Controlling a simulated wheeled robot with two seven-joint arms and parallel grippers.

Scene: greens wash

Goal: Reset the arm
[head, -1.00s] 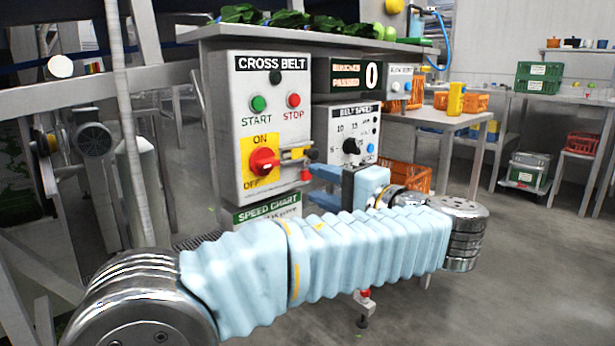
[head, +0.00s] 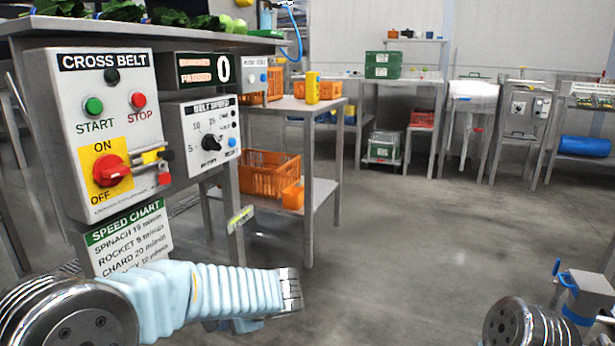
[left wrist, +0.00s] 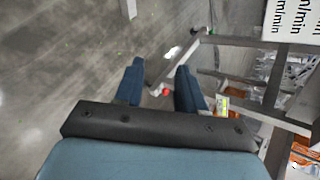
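My left arm comes in low from the left in the head view, its pale blue sleeve crossing below the speed chart. My left gripper (left wrist: 160,88) shows in the left wrist view with its two blue fingers apart and nothing between them. In the head view it is mostly hidden behind the sleeve, with only a bit of blue showing below. My right gripper (head: 562,292) is at the lower right edge of the head view. Its blue finger parts stand apart, and I see nothing held. The cross belt panel (head: 145,85), with its red rotary switch (head: 110,171), stands above my left arm.
The speed chart (head: 130,240) hangs under the panel, close above my left sleeve. A steel table (head: 325,104) with a yellow bottle (head: 312,87) stands behind, an orange crate (head: 268,175) on its lower shelf. Open grey floor (head: 400,240) lies in the middle and right.

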